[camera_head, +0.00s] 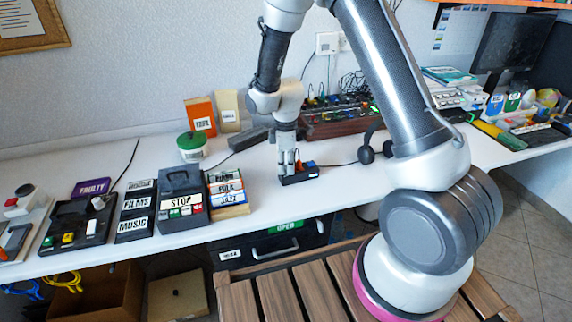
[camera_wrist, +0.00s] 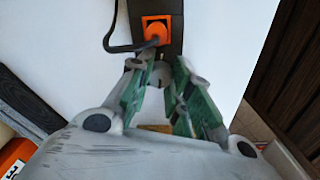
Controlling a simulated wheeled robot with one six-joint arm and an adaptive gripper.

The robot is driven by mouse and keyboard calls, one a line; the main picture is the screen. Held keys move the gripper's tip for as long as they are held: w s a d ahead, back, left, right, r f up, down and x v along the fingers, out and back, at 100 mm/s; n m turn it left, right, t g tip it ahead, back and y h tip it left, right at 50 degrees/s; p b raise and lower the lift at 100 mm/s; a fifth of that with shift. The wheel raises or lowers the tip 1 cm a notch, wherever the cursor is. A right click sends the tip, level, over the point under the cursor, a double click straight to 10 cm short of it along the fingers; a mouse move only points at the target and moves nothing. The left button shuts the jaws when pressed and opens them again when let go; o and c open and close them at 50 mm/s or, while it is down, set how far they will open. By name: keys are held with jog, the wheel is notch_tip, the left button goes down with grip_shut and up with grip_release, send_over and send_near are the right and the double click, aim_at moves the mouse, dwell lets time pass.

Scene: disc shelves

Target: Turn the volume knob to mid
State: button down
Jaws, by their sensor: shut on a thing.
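My gripper (camera_head: 287,172) points down at the small black box (camera_head: 301,178) near the front edge of the white table. In the wrist view, its fingers (camera_wrist: 159,72) close on a small part at the near end of the black box (camera_wrist: 165,12). The fingers mostly hide that part, and I cannot tell whether it is a knob. An orange plug (camera_wrist: 156,30) with a black cable sits on the box just beyond the fingertips. At the left of the table, a black panel (camera_head: 75,222) carries coloured buttons and a pale knob-like piece (camera_head: 98,203). No volume marking is readable.
A black STOP player (camera_head: 182,195) and labelled stacks (camera_head: 228,190) stand left of my gripper. Headphones (camera_head: 376,147) lie to its right, and a wooden rack with several plugs (camera_head: 335,118) stands behind. The table's front edge is close. Bare table lies between box and rack.

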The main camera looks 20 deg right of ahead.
aim_at(286, 166)
jog(key=shift+m, duration=1.2)
jog(key=c, duration=1.3)
grip_release()
jog(key=shift+o, duration=0.2)
jog(key=shift+r, duration=0.1)
notch_tip(286, 166, up, 12)
